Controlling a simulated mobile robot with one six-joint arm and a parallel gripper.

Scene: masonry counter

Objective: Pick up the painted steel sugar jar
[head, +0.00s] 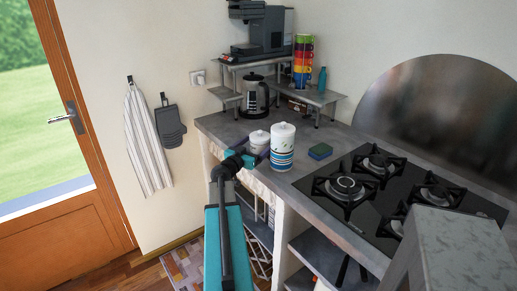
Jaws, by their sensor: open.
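Two white lidded jars stand upright on the grey counter (219,124) near its front left corner. The taller jar (282,148) has blue bands and a knob on its lid. The shorter white jar (259,138) stands just left of and behind it, partly hidden. I cannot read a label on either, so I cannot tell which is the sugar jar. My gripper (259,156) is open at the counter's front edge, in front of the shorter jar and left of the taller one. Its fingers are small and partly hidden; I cannot tell whether they touch a jar.
Behind stand a kettle (255,96), a coffee machine (266,35), stacked coloured cups (302,60) and a blue bottle (322,80) around a metal shelf (325,97).

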